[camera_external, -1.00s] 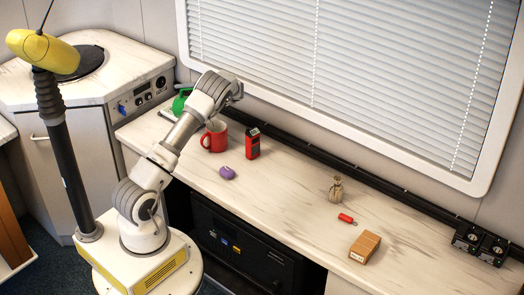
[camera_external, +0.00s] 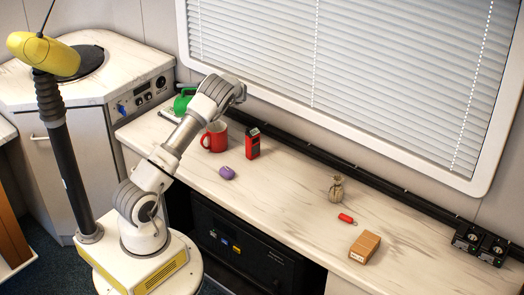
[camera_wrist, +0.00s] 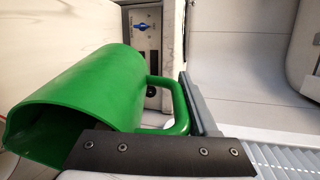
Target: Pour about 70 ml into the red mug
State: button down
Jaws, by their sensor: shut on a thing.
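The red mug (camera_external: 211,141) stands upright on the counter, just right of my forearm in the external view; its inside cannot be made out. A green jug (camera_external: 181,101) shows partly behind my arm, to the left of the mug. In the wrist view the green jug (camera_wrist: 85,95) fills the left side, with its handle to the right and its wide opening toward the lower left. My gripper (camera_wrist: 185,135) is shut on the jug's handle. The jug's contents are hidden. In the external view my wrist hides the gripper's fingers.
A red device (camera_external: 253,143) stands close right of the mug, and a purple object (camera_external: 226,172) lies in front. A small pouch (camera_external: 336,189), a red cylinder (camera_external: 347,218) and a brown box (camera_external: 364,246) are farther right. The window blind (camera_external: 350,80) rises behind the counter.

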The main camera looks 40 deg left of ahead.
aim_at(184, 96)
jog(key=shift+w+d+r+y+b, duration=0.1)
jog(key=shift+d+r+y+b, duration=0.2)
jog(key=shift+d, duration=0.15)
jog(key=shift+w+d+r+y+b, duration=0.1)
jog(key=shift+d+r+y+b, duration=0.1)
jog(key=shift+d+y, duration=0.15)
dwell(0.8)
jog(key=shift+a+r, duration=0.1)
jog(key=shift+a, duration=0.05)
jog(key=shift+s+a+f+h+p, duration=0.1)
jog(key=shift+s+a+h+p, duration=0.1)
jog(key=shift+a+h+p, duration=0.3)
jog(key=shift+s+a+f+h+p, duration=0.1)
jog(key=shift+s+a+h+p, duration=0.15)
jog(key=shift+a+p, duration=0.35)
jog(key=f+h, duration=0.1)
jog(key=a+f+h, duration=0.1)
jog(key=shift+a+f+t, duration=0.1)
jog(key=shift+f+t, duration=0.3)
jog(key=shift+a+f+p, duration=0.2)
jog(key=shift+p, duration=0.2)
jog(key=shift+s+a+f+h+p, duration=0.15)
jog(key=shift+a+f+h+p, duration=0.2)
jog(key=shift+f+h, duration=0.8)
jog(key=shift+h, duration=0.05)
jog(key=shift+a+f+p, duration=0.1)
jog(key=shift+p, duration=0.25)
